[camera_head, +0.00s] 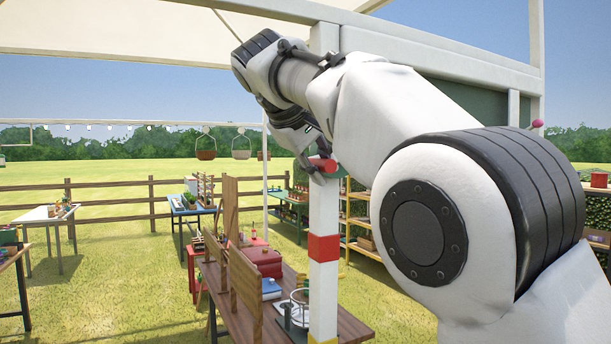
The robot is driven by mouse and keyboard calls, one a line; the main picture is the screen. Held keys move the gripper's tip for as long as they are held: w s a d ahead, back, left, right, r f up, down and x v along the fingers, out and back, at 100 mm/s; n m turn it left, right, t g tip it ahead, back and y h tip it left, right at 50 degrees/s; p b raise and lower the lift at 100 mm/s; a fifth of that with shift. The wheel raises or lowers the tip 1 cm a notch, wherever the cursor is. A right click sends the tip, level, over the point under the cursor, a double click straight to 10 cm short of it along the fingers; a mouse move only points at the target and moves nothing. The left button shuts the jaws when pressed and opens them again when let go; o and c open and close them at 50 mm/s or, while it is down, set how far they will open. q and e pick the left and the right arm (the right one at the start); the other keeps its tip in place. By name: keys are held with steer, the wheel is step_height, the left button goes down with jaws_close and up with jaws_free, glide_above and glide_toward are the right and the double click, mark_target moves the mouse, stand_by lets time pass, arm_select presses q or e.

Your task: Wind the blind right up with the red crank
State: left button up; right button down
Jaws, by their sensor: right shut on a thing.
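The red crank (327,166) is at the white post (324,205), and only a short red part of it shows at my right gripper's tips. My right gripper (312,158) points down beside the post and is shut on the crank's red part. The blind (481,108) looks like the dark green panel under the white top beam at the right. My right arm covers much of it, and its lower edge is partly hidden. My left gripper is out of view.
The post carries a red band (323,248). A wooden table (345,325) with boards, a red box (263,262) and pots stands close below. A yellow shelf (359,222) stands behind the post.

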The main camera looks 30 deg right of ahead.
steer(key=shift+d+f+h+b, duration=0.15)
steer(key=shift+f+h+b, duration=0.35)
steer(key=shift+f+h, duration=0.15)
steer(key=c, duration=1)
jaws_free()
steer(key=shift+o, duration=0.2)
steer(key=shift+s+r, duration=0.15)
steer(key=shift+r, duration=0.1)
steer(key=v, duration=1.1)
steer(key=shift+a, duration=0.5)
steer(key=shift+s+r, duration=0.1)
steer(key=shift+s, duration=0.15)
